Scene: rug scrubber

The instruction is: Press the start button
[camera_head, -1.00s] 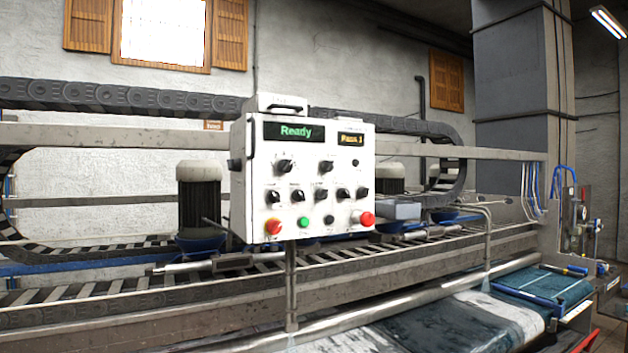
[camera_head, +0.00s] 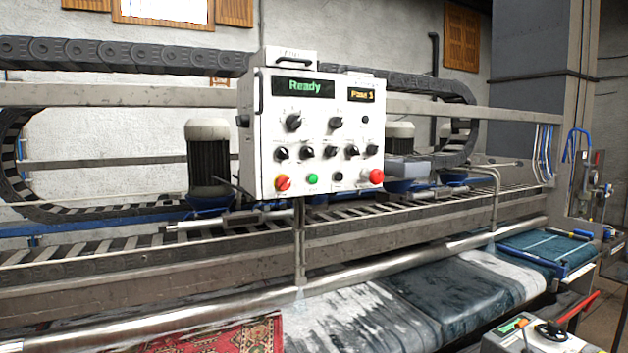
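A white control box (camera_head: 312,110) stands on a post in front of the rug machine. Its left display (camera_head: 303,87) reads "Ready" in green, and a smaller amber display (camera_head: 361,95) seems to read "Pass 1". Black knobs fill its middle. No label on the green button is readable. My gripper is not in view.
The long machine frame with its metal roller (camera_head: 160,323) runs across the view below the box. A red patterned rug (camera_head: 220,343) and dark wet rugs (camera_head: 440,295) lie in front. A second, grey control unit (camera_head: 535,338) with a red handle is at the lower right.

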